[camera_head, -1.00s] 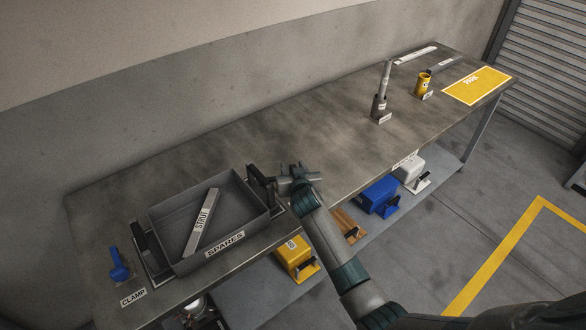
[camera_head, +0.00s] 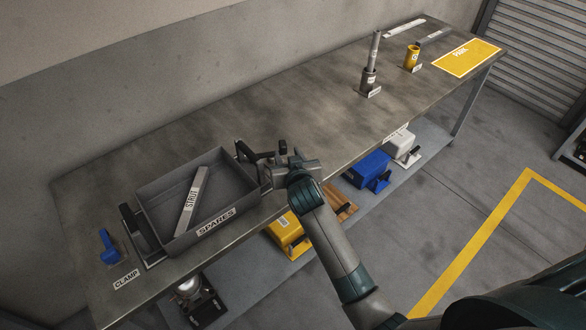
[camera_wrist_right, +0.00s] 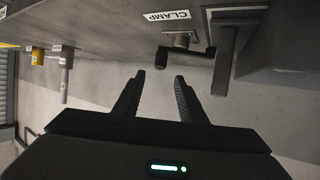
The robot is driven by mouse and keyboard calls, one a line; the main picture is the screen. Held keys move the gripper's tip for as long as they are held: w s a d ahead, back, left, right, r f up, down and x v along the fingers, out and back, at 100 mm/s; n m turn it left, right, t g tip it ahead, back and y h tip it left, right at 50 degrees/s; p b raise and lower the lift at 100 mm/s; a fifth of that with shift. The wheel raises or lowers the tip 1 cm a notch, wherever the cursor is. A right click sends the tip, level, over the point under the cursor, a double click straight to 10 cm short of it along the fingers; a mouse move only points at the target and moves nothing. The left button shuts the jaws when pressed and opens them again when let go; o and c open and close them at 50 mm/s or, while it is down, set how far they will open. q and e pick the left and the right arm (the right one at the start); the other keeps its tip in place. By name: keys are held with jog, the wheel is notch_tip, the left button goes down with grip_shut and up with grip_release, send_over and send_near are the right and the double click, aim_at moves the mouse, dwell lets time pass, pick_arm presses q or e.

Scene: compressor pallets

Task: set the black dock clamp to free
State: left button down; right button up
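The black dock clamp (camera_head: 270,155) stands on the bench at the right end of the grey SPARES tray. It shows as a dark lever with a round knob, partly hidden behind my right gripper. In the wrist view the clamp's black lever (camera_wrist_right: 190,53) and its base appear beside the CLAMP label (camera_wrist_right: 167,16). My right gripper (camera_head: 276,170) is beside the clamp, on its near side. In the wrist view the gripper (camera_wrist_right: 160,82) is open and empty. The lever lies just beyond its fingertips, apart from them. My left gripper is not in view.
The SPARES tray (camera_head: 216,227) holds a strut (camera_head: 192,200) and has black upright handles. A blue clamp (camera_head: 108,246) stands left of it. The bench middle is clear.

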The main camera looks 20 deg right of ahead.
jog(key=b+v, duration=0.1)
jog(key=v, duration=0.7)
jog(key=shift+s+r, duration=0.1)
